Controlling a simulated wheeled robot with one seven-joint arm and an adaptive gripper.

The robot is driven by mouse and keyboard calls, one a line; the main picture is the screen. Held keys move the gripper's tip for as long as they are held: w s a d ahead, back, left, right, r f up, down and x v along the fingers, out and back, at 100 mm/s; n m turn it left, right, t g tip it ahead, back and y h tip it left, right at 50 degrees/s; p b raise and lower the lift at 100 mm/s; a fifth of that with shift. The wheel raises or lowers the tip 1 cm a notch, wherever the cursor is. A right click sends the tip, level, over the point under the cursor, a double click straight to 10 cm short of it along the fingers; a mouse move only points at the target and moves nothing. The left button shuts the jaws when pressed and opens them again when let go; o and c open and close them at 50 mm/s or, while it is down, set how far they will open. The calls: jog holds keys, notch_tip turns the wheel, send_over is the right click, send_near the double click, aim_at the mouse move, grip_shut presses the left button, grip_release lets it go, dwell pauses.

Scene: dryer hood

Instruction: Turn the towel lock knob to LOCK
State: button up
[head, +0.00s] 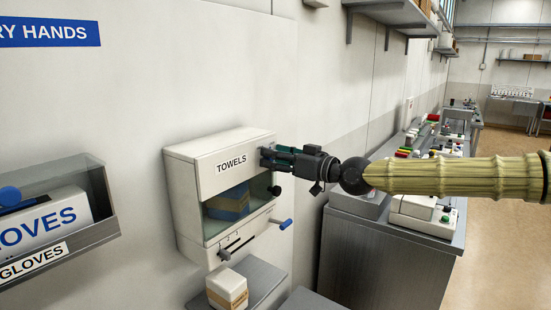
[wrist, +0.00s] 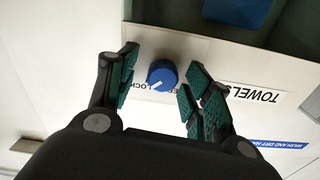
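The white towel dispenser (head: 183,195) labelled TOWELS hangs on the wall in the head view. In the wrist view its blue round knob (wrist: 162,73) has a white pointer mark aimed to the lower left of the picture. Small lettering, partly hidden and seeming to read LOCK, shows beside the knob. My gripper (wrist: 162,86) is open, with one green-padded finger on each side of the knob and gaps visible between pads and knob. In the head view my gripper (head: 278,157) reaches the dispenser's upper right front and hides the knob.
Below the knob area are a black knob (head: 274,190), a blue-tipped lever (head: 285,224) and a grey-tipped lever (head: 225,254). A glove box holder (head: 90,235) is at the left. A metal bench (head: 385,265) with several devices stands at the right.

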jog(key=shift+s, duration=0.1)
jog(key=v, duration=1.2)
dwell(0.5)
